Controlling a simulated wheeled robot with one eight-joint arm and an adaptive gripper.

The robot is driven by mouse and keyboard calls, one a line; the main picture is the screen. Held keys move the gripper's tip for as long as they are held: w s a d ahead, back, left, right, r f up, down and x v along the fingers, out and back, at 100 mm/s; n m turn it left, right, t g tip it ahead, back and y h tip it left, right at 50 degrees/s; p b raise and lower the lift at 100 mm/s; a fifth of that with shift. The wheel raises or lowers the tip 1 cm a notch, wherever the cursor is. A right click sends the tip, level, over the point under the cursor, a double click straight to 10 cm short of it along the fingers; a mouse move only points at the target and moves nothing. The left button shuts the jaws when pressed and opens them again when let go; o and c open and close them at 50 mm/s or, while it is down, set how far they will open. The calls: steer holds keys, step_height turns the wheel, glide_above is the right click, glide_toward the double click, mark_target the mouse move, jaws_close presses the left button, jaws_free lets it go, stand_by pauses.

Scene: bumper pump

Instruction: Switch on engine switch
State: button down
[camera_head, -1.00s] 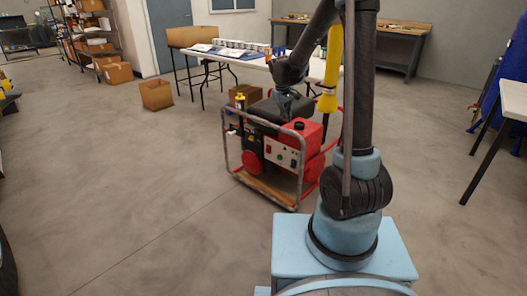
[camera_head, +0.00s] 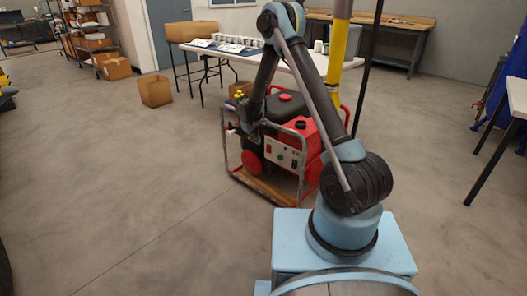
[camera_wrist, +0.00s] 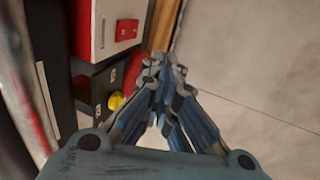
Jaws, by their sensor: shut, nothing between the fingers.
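The engine-driven pump unit, red and black in a tubular metal frame, stands on the floor in the head view. Its light panel (camera_head: 285,153) carries small coloured parts. In the wrist view a red switch (camera_wrist: 127,28) sits on the panel at the top, and a yellow knob (camera_wrist: 116,101) sits below it beside a black box (camera_wrist: 97,85) with white markings. I cannot tell for certain which part is the engine switch. My gripper (camera_wrist: 163,72) is shut and empty, just right of the black box and yellow knob. In the head view my gripper (camera_head: 243,133) is at the unit's front left.
Frame tubes (camera_head: 302,178) surround the unit; one runs close along the left of the wrist view. A table (camera_head: 300,62) with cans and a cardboard box (camera_head: 155,91) stand behind. The floor left and in front is clear.

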mark_target(268, 149)
steer(key=shift+w+a+f, duration=0.1)
steer(key=shift+w+f, duration=0.05)
steer(key=shift+f, duration=0.15)
steer(key=shift+f, duration=0.1)
steer(key=w+d+f, duration=0.4)
steer(key=w+f, duration=0.1)
steer(key=f, duration=0.4)
steer(key=shift+w+d+f, duration=0.15)
steer(key=shift+w+f, duration=0.15)
steer(key=shift+f, duration=0.05)
stand_by(0.4)
